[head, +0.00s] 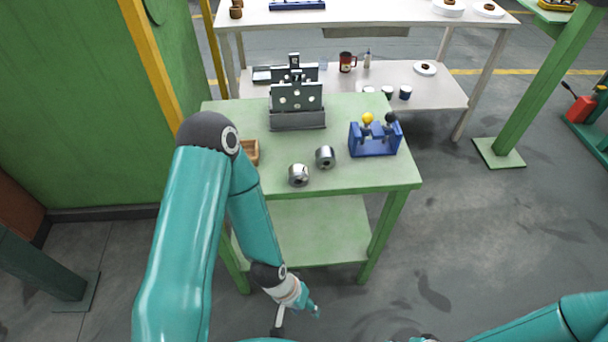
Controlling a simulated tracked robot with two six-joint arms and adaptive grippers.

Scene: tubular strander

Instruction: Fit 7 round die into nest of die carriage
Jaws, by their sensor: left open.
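Two round metal dies with centre holes lie on the green table: one die (299,175) near the front edge, the other die (325,157) just behind and right of it. An upright dark grey plate with several light round spots, on a grey base, stands at the back of the table and looks like the die carriage (297,109); its nests are too small to make out. My left gripper (297,313) is open and empty, low in front of the table and well away from the dies.
A blue stand (375,141) with a yellow and a black knob stands at the table's right. A small wooden box (249,152) is at the left edge, partly behind my left arm. Behind is a white bench (440,93) with cups. The table's front right is clear.

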